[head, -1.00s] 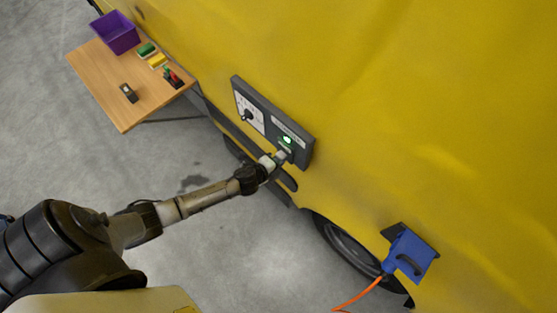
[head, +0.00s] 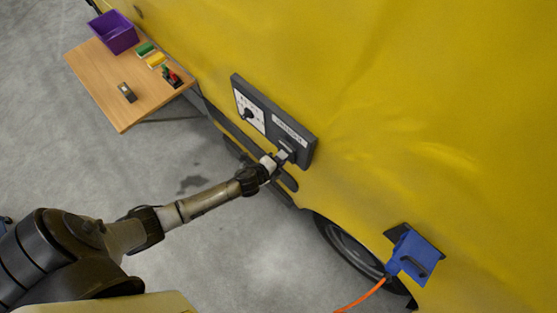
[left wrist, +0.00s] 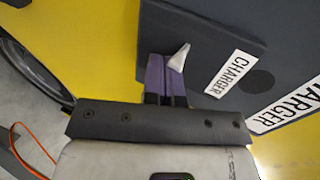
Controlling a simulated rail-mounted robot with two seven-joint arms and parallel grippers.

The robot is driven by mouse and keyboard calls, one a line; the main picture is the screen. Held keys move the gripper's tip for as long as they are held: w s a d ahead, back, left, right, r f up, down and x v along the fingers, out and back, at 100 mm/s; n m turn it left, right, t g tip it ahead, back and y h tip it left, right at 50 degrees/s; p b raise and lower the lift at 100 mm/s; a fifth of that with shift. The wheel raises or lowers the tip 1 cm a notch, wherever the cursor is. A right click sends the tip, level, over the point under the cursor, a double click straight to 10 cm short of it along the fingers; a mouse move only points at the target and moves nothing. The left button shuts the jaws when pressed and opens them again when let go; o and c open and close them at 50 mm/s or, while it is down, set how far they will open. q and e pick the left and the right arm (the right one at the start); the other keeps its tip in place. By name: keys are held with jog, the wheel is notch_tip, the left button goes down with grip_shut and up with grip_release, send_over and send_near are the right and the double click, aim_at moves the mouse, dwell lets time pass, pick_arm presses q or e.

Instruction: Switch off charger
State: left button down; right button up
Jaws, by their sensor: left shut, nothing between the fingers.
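The dark charger panel (head: 308,148) is on the side of the yellow vehicle, with a white CHARGER label (head: 290,132). In the left wrist view the panel (left wrist: 205,35) shows a small pale switch lever (left wrist: 180,57), a CHARGER label (left wrist: 231,73) and a dark, unlit round lamp (left wrist: 257,84). My left gripper (head: 286,153) is at the panel, shut and empty. In the left wrist view its purple fingers (left wrist: 160,77) are right beside the lever; whether they touch it I cannot tell. My right gripper is not in view.
A rotary knob (head: 249,114) sits on a white plate left of the charger section. A blue plug (head: 414,254) with an orange cable (head: 362,294) is on the vehicle at lower right. A wooden table (head: 110,108) holding a purple bin (head: 114,32) stands upper left.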

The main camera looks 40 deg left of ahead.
pick_arm(q)
jog(key=shift+r+p, duration=0.75)
jog(key=shift+r, duration=0.05)
jog(key=p+v, duration=0.1)
jog(key=v, duration=1.3)
jog(key=shift+r, duration=0.3)
jog(key=shift+w+d, duration=0.1)
jog(key=shift+w, duration=0.05)
